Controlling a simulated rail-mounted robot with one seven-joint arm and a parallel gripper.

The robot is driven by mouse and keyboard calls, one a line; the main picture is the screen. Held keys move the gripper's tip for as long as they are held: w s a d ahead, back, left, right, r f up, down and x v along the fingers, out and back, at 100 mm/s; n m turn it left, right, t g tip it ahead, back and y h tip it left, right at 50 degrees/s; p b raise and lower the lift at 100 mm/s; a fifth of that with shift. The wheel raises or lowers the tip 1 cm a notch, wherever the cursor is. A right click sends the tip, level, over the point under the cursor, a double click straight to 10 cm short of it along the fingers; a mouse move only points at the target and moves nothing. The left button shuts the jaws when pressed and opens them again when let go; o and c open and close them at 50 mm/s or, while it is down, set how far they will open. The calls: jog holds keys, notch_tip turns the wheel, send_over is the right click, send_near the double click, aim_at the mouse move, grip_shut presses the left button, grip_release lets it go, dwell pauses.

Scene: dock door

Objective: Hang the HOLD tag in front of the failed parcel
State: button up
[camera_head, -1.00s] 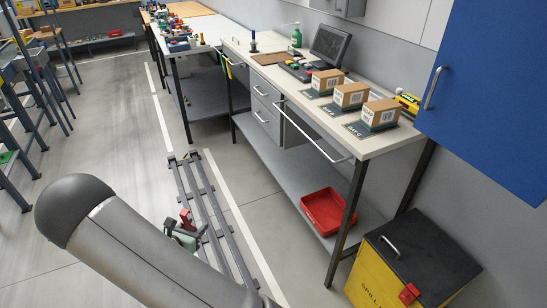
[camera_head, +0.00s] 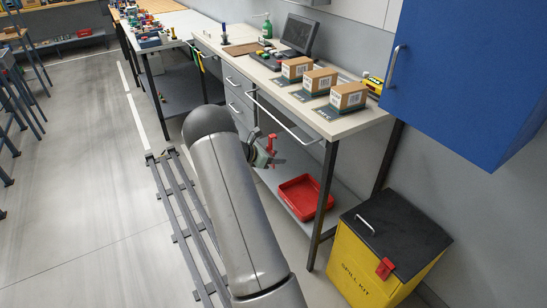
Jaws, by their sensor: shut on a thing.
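Three brown parcels with white labels stand in a row on the bench, a left one (camera_head: 296,67), a middle one (camera_head: 320,78) and a right one (camera_head: 348,95). Each sits behind a dark mat with print too small to read here. I cannot tell which parcel failed. My gripper (camera_head: 271,153) is beyond my arm, in front of the bench's front side and below its top, left of and lower than the parcels. Red parts show at its end. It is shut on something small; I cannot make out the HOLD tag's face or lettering.
The bench (camera_head: 345,127) has a front rail (camera_head: 285,118) close to my gripper. A red tray (camera_head: 303,195) lies on its lower shelf. A yellow spill kit bin (camera_head: 365,265) and a blue cabinet (camera_head: 450,80) are at right. A monitor (camera_head: 299,33) stands behind the parcels.

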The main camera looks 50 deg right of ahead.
jog(key=s+d+f+b, duration=0.1)
jog(key=s+d, duration=0.1)
jog(key=d, duration=0.6)
jog(key=shift+s+d+f, duration=0.2)
jog(key=shift+d+f, duration=0.05)
jog(key=shift+f, duration=0.1)
dwell(0.3)
dwell(0.4)
jog(key=o, duration=1)
jog(key=shift+o, duration=0.2)
jog(key=shift+a, duration=0.1)
jog(key=b+v, duration=0.2)
jog(key=v, duration=1.5)
jog(key=shift+a+r, duration=0.15)
